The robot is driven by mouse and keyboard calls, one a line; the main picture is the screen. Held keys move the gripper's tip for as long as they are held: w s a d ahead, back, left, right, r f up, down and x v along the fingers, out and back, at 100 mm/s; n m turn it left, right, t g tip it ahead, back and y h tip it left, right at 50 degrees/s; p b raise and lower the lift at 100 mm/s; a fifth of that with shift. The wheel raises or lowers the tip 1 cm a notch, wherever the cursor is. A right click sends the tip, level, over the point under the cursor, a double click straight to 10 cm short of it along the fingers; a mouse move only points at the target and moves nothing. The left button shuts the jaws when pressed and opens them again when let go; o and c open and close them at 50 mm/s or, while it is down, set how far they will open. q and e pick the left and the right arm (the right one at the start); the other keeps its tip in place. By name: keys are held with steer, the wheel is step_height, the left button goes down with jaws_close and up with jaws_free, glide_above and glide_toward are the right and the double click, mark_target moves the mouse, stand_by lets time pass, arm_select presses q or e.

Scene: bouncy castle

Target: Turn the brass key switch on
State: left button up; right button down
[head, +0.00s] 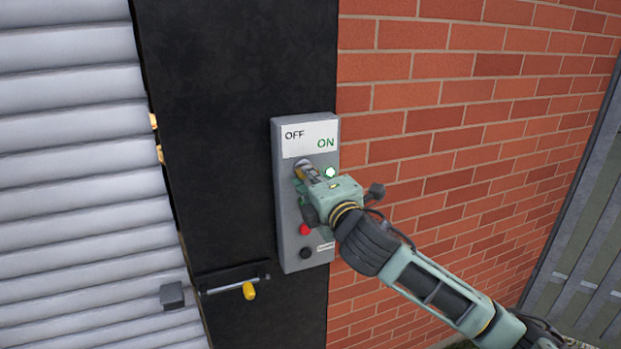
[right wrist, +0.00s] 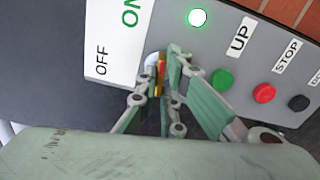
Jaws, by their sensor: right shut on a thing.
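The grey control box (head: 290,238) is on the black panel beside the brick wall. Its white label (head: 310,139) reads OFF at left and ON at right. A lamp (head: 330,172) below ON glows green, and it also glows in the right wrist view (right wrist: 197,17). The brass key (right wrist: 161,66) is in its round switch below the label, mostly hidden by my fingers. My right gripper (head: 308,173) is shut on the key; its fingers (right wrist: 168,75) sit either side of it in the right wrist view. Exactly which word the key points to is hard to tell. My left gripper is not in view.
Green UP (right wrist: 222,80), red (right wrist: 263,93) and black (right wrist: 299,103) buttons line the box close to my right gripper. A ribbed shutter (head: 75,180) stands at left, with a yellow-ended bolt (head: 249,290) low on the panel. Brick wall (head: 450,100) is at right.

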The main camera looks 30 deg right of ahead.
steer(key=shift+m, duration=0.9)
steer(key=c, duration=1.9)
jaws_free()
steer(key=v, duration=0.7)
steer(key=shift+s, duration=0.3)
